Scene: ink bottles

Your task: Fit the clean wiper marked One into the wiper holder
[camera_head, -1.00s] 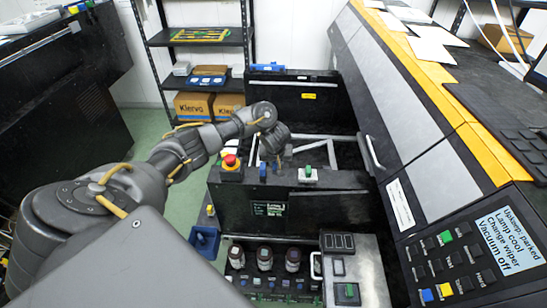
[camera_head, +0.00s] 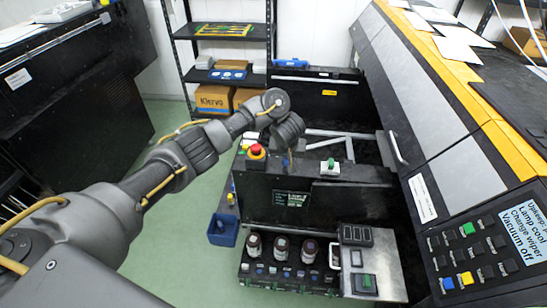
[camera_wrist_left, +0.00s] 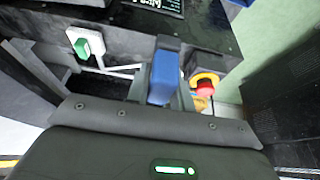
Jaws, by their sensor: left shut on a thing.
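My left gripper (camera_head: 290,157) is over the black printer bay, just behind its front wall and right of the red stop button. In the left wrist view its fingers (camera_wrist_left: 160,97) are shut on a blue wiper (camera_wrist_left: 164,76). No mark can be read on the wiper. In the head view I cannot make the wiper out at the gripper. I cannot pick out the wiper holder in either view. My right gripper is not in view.
The red stop button (camera_head: 257,152) and a green switch (camera_head: 331,166) stand on the wall's top, on either side of the gripper. Ink bottles (camera_head: 281,250) stand on the lower front shelf. A blue bin (camera_head: 223,229) hangs at its left.

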